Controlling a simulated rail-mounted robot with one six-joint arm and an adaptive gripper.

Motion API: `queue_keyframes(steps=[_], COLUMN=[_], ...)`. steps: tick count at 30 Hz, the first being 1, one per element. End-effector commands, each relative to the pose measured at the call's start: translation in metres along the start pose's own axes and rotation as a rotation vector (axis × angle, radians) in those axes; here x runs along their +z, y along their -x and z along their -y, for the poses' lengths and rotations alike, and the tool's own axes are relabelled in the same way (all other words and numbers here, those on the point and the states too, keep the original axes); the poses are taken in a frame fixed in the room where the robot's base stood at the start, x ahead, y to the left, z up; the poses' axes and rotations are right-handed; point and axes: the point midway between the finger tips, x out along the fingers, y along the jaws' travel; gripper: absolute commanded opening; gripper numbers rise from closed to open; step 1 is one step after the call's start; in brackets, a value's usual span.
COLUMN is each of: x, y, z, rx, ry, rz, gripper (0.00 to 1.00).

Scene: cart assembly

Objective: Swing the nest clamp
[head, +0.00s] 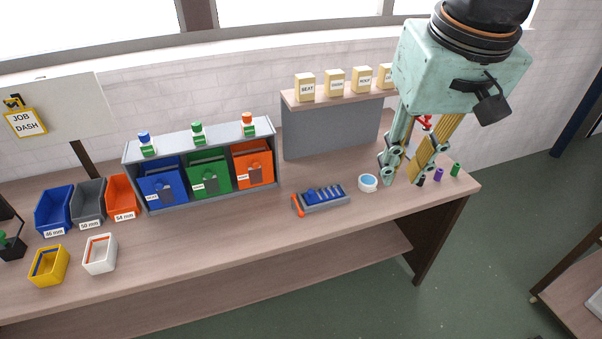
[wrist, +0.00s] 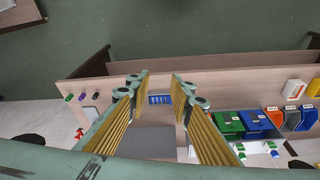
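The likely nest clamp is a small fixture (head: 322,199) on the table's middle: a grey base with a slotted blue top and an orange lever (head: 298,213) at its left end. In the wrist view, part of the blue slotted top (wrist: 160,99) shows between the fingers; its lever is not clearly visible there. My gripper (head: 403,178) is to the right of the fixture in the head view, pointing down, with nothing held. In the wrist view my gripper (wrist: 160,82) has its two fingers wide apart, not touching the fixture.
A white round dish with a blue top (head: 368,183) stands between fixture and gripper. Small coloured cylinders, including a purple one (head: 438,174), stand at the table's right end. A grey shelf (head: 333,130) bears cream boxes behind. Colored bins (head: 160,188) stand left. Table in front is clear.

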Motion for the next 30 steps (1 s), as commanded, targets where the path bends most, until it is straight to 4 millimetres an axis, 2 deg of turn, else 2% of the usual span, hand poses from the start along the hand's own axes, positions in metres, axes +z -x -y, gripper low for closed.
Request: queue_keyframes(steps=[17,30], x=[-0.072,-0.117], y=[-0.050,-0.100], z=[0.021,0.041], rx=[-0.010,-0.017], ry=[0.048,0.084], rz=[0.053,0.092], gripper=[0.20,0.20])
